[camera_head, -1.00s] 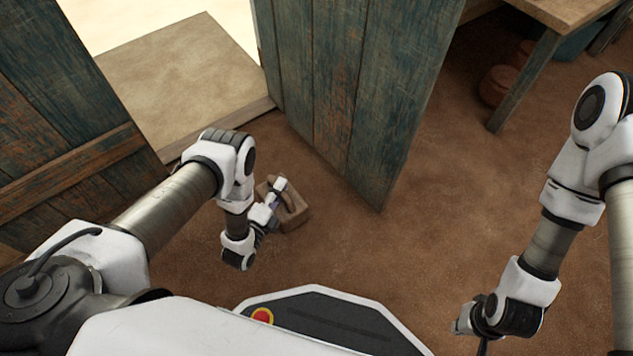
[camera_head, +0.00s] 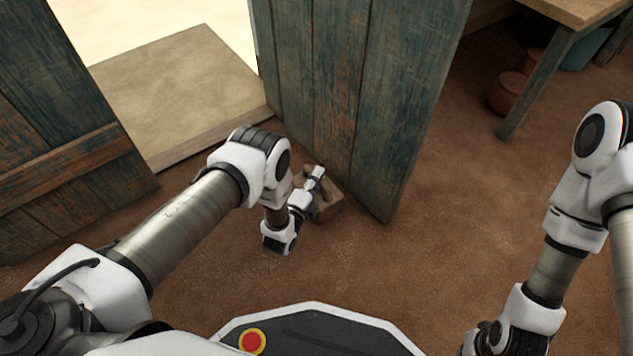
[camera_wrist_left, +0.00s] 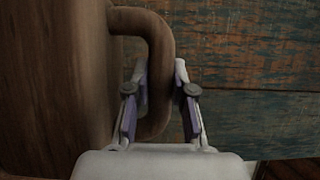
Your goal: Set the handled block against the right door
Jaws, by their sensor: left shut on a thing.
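The handled block (camera_head: 331,207) is brown wood and sits low beside the right door (camera_head: 335,90), near the door's lower part. My left gripper (camera_head: 316,178) is shut on the block's handle and partly covers the block in the head view. In the left wrist view, the curved handle (camera_wrist_left: 160,75) passes between the two fingers of my left gripper (camera_wrist_left: 158,90). The block's body (camera_wrist_left: 55,90) fills the left side there, and the door's weathered blue-green planks (camera_wrist_left: 250,75) lie behind. I cannot tell if block and door touch. My right gripper's fingers are out of view.
The left door (camera_head: 60,130) stands open at the left. A pale threshold slab (camera_head: 180,90) lies in the doorway. A wooden table (camera_head: 570,10) with a reddish pot (camera_head: 507,92) stands at the upper right. Bare earth floor (camera_head: 440,240) is clear on the right.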

